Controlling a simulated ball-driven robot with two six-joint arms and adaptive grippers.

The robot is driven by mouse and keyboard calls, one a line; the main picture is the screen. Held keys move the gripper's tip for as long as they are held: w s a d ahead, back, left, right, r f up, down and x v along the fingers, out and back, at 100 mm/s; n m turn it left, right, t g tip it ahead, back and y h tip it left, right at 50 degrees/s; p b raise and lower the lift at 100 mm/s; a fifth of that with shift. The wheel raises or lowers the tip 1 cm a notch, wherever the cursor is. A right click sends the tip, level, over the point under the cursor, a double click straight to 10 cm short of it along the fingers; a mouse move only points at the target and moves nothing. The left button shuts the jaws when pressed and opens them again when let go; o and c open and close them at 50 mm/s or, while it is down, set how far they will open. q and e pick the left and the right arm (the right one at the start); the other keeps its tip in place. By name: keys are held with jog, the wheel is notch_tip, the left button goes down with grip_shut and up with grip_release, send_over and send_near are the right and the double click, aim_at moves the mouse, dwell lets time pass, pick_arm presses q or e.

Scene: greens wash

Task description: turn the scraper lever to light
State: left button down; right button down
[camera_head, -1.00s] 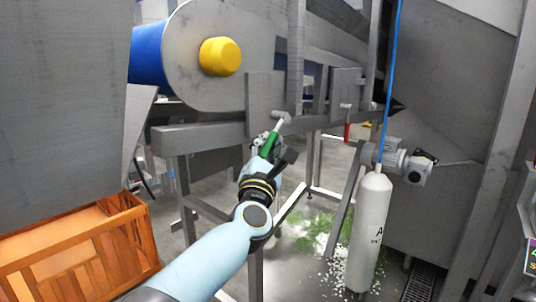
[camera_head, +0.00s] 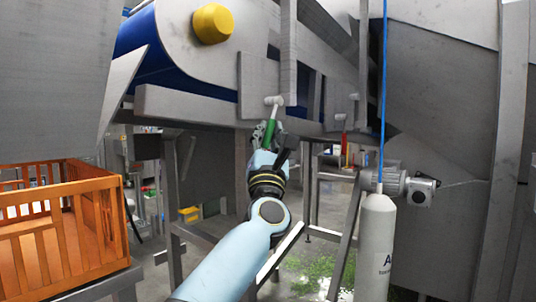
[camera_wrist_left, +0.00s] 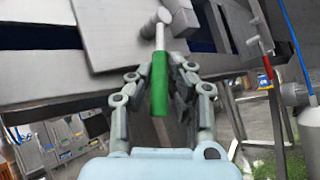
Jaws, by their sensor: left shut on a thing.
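A lever with a green grip (camera_head: 269,134) hangs from a grey pivot on a metal plate under the conveyor. It points down and slightly left in the head view. My left gripper (camera_head: 266,140) is around this green grip and shut on it. In the left wrist view the green grip (camera_wrist_left: 160,84) stands between the two fingers of my left gripper (camera_wrist_left: 164,82), with its pale rod running up to the round pivot. No lever markings are readable. A second lever with a red grip (camera_head: 343,138) hangs further right. My right gripper is not in view.
The conveyor frame (camera_head: 185,106) with a yellow roller hub (camera_head: 212,23) is above the lever. An orange crate (camera_head: 60,184) stands at the left. A white cylinder (camera_head: 375,240) and a grey motor (camera_head: 392,184) are at the right. Green scraps (camera_head: 318,275) lie on the floor.

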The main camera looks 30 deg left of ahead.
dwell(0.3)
pick_arm(q)
jog(key=c, duration=1.5)
grip_release()
jog(key=shift+c, duration=0.2)
jog(key=shift+f, duration=0.1)
jog(key=shift+s+d+f, duration=0.2)
jog(key=shift+s+f, duration=0.05)
jog(key=shift+s, duration=0.05)
jog(key=v, duration=1.1)
